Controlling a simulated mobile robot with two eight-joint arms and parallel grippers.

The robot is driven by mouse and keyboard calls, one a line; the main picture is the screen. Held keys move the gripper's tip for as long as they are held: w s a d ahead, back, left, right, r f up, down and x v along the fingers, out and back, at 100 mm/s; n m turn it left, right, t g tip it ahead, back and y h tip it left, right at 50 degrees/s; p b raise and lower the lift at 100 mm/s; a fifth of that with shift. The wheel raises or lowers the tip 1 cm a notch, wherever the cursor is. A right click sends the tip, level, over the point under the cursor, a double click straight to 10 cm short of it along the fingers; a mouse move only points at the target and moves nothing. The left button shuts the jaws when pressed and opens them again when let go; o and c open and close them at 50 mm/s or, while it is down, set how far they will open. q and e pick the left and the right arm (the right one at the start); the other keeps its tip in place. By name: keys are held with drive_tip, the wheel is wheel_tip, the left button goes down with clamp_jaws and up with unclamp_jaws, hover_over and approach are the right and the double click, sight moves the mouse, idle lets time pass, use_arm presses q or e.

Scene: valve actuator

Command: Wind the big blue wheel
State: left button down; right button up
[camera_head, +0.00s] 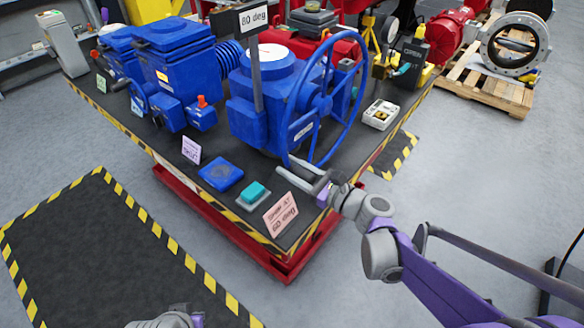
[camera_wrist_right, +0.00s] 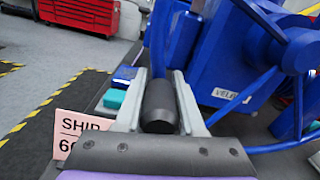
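The big blue wheel (camera_head: 325,98) stands upright on the right side of the blue valve actuator (camera_head: 262,95). A blue spoke and rim part of it shows at the right of the right wrist view (camera_wrist_right: 290,50). A dark cylindrical handle (camera_wrist_right: 160,106) at the wheel's lower edge lies between the fingers of my right gripper (camera_head: 300,172). In the right wrist view the fingers (camera_wrist_right: 160,95) stand on either side of this handle, with a narrow gap seeming to remain. Only a bit of my left gripper (camera_head: 172,320) shows at the bottom edge of the head view.
A pink sign (camera_head: 280,214) reading "SHIP AT 60 deg" stands at the front bench edge (camera_head: 250,232). A teal block (camera_head: 253,191) and a blue pad (camera_head: 220,174) lie near it. A degree sign (camera_head: 253,18) rises above the actuator. Another blue unit (camera_head: 175,65) stands left.

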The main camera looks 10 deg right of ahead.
sight(284, 138)
clamp_jaws()
drive_tip(key=shift+a, duration=0.1)
idle(0.8)
drive_tip(key=shift+s+a+r+m+p, duration=0.15)
drive_tip(key=shift+s+r+m+p, duration=0.1)
drive_tip(key=shift+r+m+p, duration=0.3)
drive_tip(key=r+m+p, duration=0.1)
drive_tip(key=r, duration=0.2)
drive_tip(key=r+m+p, duration=0.2)
drive_tip(key=r, duration=0.1)
drive_tip(key=r+m+p, duration=0.1)
drive_tip(key=r+m, duration=0.1)
drive_tip(key=r, duration=0.1)
drive_tip(key=shift+s+a+p, duration=0.35)
drive_tip(key=shift+a+p, duration=0.05)
drive_tip(key=shift+w+d+r+p, duration=0.1)
drive_tip(key=shift+r+p, duration=0.2)
drive_tip(key=shift+r, duration=0.35)
drive_tip(key=shift+w+d+r+p, duration=0.1)
drive_tip(key=shift+r+p, duration=0.2)
drive_tip(key=shift+r, duration=0.3)
